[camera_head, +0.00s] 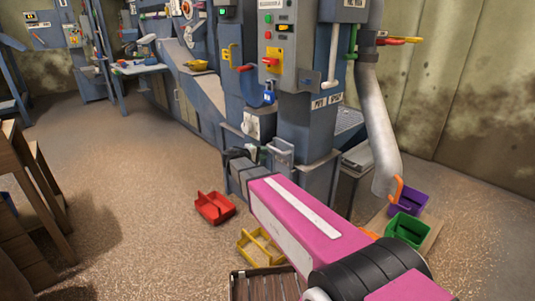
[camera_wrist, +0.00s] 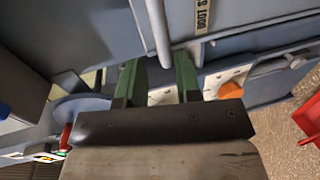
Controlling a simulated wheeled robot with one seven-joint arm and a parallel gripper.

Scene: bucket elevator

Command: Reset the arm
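My pink arm reaches from the lower right of the head view towards the blue-grey bucket elevator (camera_head: 307,140). Its dark far end is close to the front of the machine's lower casing; the fingers are too small to make out there. In the wrist view my gripper (camera_wrist: 158,68) has two green fingers standing apart, with nothing held between them. Behind the fingers are the machine's blue-grey panels, a white plate (camera_wrist: 160,97) and an orange knob (camera_wrist: 231,90). I cannot tell whether the fingertips touch the machine.
A red tray (camera_head: 214,207), a yellow tray (camera_head: 260,247), a green tray (camera_head: 407,229) and a purple tray (camera_head: 409,203) are around the machine's base. A grey chute pipe (camera_head: 378,120) hangs at the right. Wooden shelving (camera_head: 35,205) stands at the left.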

